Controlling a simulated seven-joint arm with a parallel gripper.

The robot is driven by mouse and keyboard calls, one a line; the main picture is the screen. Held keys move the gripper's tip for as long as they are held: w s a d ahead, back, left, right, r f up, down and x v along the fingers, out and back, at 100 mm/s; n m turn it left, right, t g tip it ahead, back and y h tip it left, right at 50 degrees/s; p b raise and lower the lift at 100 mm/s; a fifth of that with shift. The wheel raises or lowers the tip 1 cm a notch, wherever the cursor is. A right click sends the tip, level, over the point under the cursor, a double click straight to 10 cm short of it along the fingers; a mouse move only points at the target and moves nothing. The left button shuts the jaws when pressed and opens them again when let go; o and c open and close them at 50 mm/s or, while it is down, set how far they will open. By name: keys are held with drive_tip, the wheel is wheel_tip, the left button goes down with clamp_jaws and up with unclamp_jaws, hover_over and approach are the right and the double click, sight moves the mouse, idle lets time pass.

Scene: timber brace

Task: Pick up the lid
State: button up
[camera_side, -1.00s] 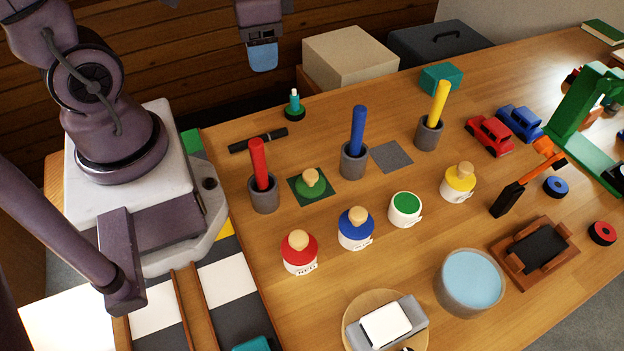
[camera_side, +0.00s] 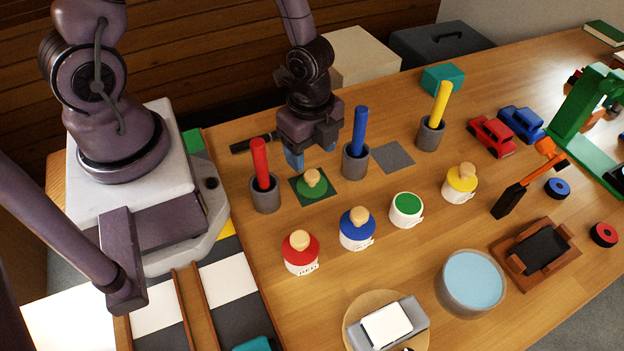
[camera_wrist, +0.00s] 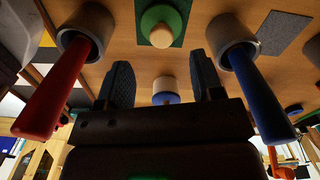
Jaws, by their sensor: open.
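The green lid (camera_side: 312,187) with a round wooden knob lies on a dark green square mat (camera_side: 325,197) on the table. In the wrist view the lid (camera_wrist: 176,20) shows at the top centre, its knob pointing toward the camera. My gripper (camera_side: 310,157) is above the table, just behind the lid in the side view. It also shows in the wrist view (camera_wrist: 160,65), with its two fingers apart and nothing held between them. The green pot (camera_side: 406,204) stands lidless in the row of pots, green showing at its top.
Grey cups with a red stick (camera_side: 260,163) and a blue stick (camera_side: 359,130) stand close on either side of the lid. Lidded red (camera_side: 300,258), blue (camera_side: 357,235) and yellow (camera_side: 460,190) pots stand nearer the front. A grey square (camera_side: 393,157) lies bare.

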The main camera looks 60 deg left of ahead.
sight(311, 173)
drive_tip(key=shift+a+f, duration=0.2)
drive_tip(key=shift+f, duration=3.3)
drive_tip(key=shift+c, duration=0.2)
drive_tip(key=c, duration=0.9)
